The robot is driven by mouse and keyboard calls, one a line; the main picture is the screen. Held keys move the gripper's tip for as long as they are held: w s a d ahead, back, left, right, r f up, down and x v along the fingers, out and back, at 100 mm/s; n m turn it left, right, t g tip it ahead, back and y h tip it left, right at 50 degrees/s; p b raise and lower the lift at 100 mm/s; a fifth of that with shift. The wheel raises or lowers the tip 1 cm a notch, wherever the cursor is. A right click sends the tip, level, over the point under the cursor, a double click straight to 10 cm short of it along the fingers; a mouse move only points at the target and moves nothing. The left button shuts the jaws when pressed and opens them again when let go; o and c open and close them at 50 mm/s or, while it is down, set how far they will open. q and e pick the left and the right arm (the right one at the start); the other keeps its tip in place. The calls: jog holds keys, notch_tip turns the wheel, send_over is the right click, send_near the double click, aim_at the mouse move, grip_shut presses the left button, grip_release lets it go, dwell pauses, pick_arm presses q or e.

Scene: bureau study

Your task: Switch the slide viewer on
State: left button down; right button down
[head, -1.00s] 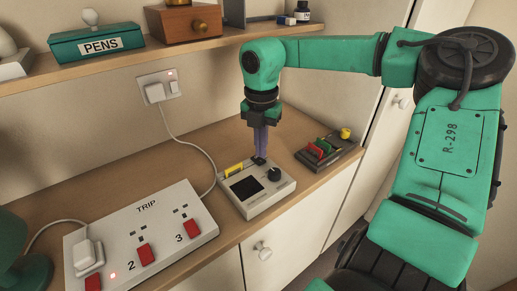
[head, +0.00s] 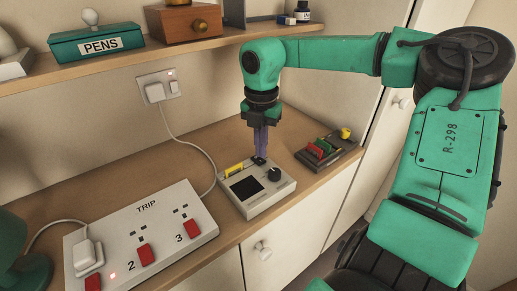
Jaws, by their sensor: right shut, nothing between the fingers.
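The slide viewer (head: 258,204) is a small grey box on the desk, with a dark screen (head: 246,188), a black knob (head: 274,174) and a yellow piece (head: 234,169) at its back edge. A small black switch (head: 259,160) sits at its back right. My right gripper (head: 261,152) is shut and empty, pointing down, its purple fingertips just above or at the switch; I cannot tell whether they touch. The screen is dark. My left gripper is not in view.
A white TRIP board (head: 150,232) with red switches and a plug stands at the left. A wall socket (head: 160,88) with a red light feeds a cable down to the desk. A dark rack (head: 329,152) with coloured pieces stands right of the viewer. A shelf hangs above.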

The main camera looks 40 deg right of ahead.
aim_at(261, 161)
jog(key=shift+f+b, duration=0.85)
jog(key=shift+f, duration=0.2)
dwell(0.4)
notch_tip(261, 161, up, 7)
jog(key=p, duration=0.5)
jog(key=shift+r, duration=0.15)
dwell(0.4)
